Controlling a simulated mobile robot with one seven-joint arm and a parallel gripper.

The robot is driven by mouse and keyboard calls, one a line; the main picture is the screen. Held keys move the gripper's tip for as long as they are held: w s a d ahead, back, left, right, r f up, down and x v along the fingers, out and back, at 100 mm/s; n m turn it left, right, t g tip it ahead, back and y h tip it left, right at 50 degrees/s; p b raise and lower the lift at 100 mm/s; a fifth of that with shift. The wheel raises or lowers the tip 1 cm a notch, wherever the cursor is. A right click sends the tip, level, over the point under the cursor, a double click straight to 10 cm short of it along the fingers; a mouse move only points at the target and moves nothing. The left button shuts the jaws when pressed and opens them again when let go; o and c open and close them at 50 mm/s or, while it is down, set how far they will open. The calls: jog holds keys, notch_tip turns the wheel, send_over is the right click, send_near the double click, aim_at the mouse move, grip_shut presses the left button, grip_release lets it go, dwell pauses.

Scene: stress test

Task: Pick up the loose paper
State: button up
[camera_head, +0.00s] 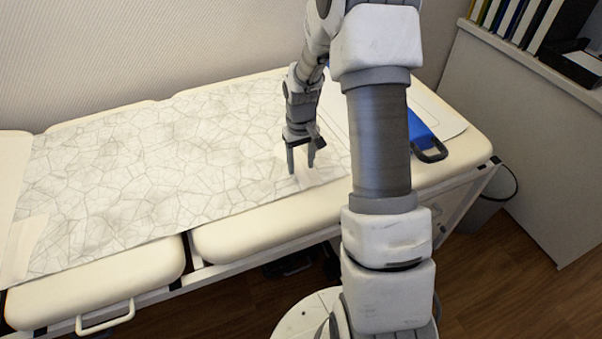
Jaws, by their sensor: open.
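A large white paper sheet (150,165) with a crackled grey line pattern lies spread flat over the cream padded table. A small plain pale patch (325,174), seemingly a loose piece of paper, lies at the right end of the patterned sheet. My gripper (302,169) points down over this pale patch with its two fingers apart and nothing visible between them. Whether the fingertips touch the paper cannot be told. My arm hides part of the table to the right of the patch.
A blue object with a dark handle (431,151) lies on the table's right end, partly behind my arm. Another plain pale piece (27,240) lies at the far left. A grey cabinet (530,130) with binders stands at right. A wall runs behind the table.

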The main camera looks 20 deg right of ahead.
aim_at(301, 168)
jog(key=shift+f, duration=0.6)
grip_shut()
jog(key=shift+r, duration=0.15)
jog(key=shift+r+p, duration=0.3)
jog(key=shift+r, duration=0.35)
notch_tip(301, 168, up, 3)
jog(key=shift+f+p, duration=0.1)
jog(key=shift+p, duration=0.4)
jog(key=w+d+r+p, duration=0.2)
jog(key=d+r+p, duration=0.4)
jog(key=d+r, duration=0.5)
jog(key=shift+w+d+r+p, duration=0.2)
jog(key=shift+w+r+p, duration=0.2)
jog(key=shift+r, duration=0.45)
